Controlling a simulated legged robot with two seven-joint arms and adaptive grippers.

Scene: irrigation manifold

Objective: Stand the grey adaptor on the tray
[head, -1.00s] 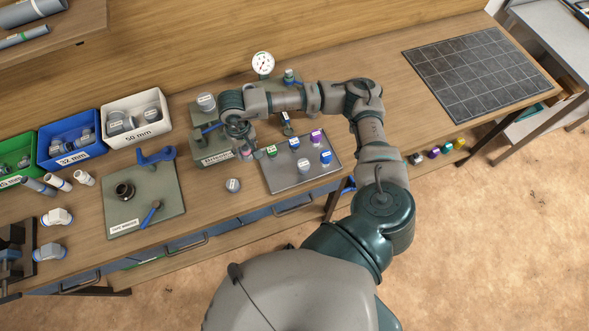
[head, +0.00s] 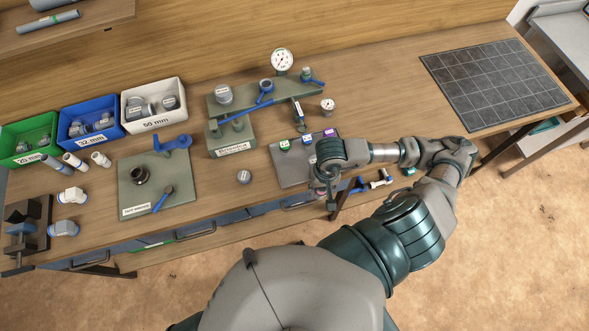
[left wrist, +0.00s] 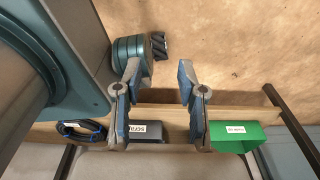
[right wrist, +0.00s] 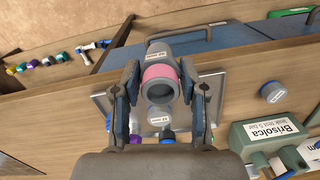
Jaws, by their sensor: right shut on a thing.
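A grey adaptor (right wrist: 158,92) with a pink band and a white label is held between the fingers of my right gripper (right wrist: 160,95), its round open end towards the wrist camera. In the head view my right gripper (head: 328,197) is at the front right of the tray, largely covered by its own wrist. The grey metal tray (head: 287,175) lies on the bench, partly hidden by that arm; its edge also shows beyond the fingers in the right wrist view (right wrist: 212,84). My left gripper (left wrist: 158,112) is open and empty, seen only in the left wrist view.
Several colour-topped fittings, including a green one (head: 284,144), stand at the tray's back. A round grey cap (head: 244,177) lies left of the tray. The green Brisolca block (head: 232,142) and a pressure gauge (head: 282,61) stand behind. The bench right of the tray looks clear.

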